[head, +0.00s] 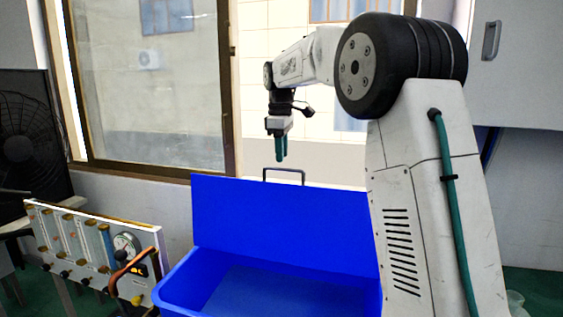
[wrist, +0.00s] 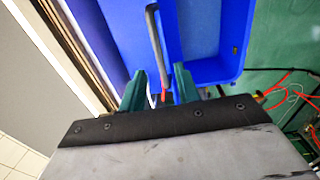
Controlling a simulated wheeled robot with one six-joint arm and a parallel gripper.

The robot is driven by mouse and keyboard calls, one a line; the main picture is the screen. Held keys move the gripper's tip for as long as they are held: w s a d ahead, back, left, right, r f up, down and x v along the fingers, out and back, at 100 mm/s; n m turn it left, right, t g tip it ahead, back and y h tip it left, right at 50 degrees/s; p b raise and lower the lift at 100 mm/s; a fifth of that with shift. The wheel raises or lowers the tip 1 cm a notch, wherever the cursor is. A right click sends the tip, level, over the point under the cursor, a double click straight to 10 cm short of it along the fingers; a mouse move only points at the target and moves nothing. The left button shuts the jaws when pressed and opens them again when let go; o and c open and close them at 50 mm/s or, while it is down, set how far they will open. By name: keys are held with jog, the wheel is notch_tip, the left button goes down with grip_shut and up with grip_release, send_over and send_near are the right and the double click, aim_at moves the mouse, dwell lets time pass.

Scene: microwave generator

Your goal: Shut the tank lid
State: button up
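The blue tank (head: 172,285) stands on the floor with its lid (head: 280,225) open, standing up at the back. A dark handle (head: 284,170) sits on the lid's top edge. My gripper (head: 281,158) points down just above the handle in the head view. In the wrist view its two green fingers (wrist: 161,82) are apart with nothing held between them. The handle (wrist: 155,40) shows beyond the fingertips, roughly in line with the gap. The lid (wrist: 105,40) and the tank (wrist: 235,68) also show there. Whether a finger touches the handle cannot be told.
A panel with gauges and tubes (head: 95,250) stands left of the tank. A black fan (head: 28,145) is at the far left. A window (head: 150,90) and wall lie behind the lid. Red cables (wrist: 275,95) lie at the right in the wrist view.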

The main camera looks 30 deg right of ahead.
aim_at(282, 168)
jog(key=shift+w+d+f, duration=0.1)
jog(key=shift+f, duration=1.6)
grip_shut()
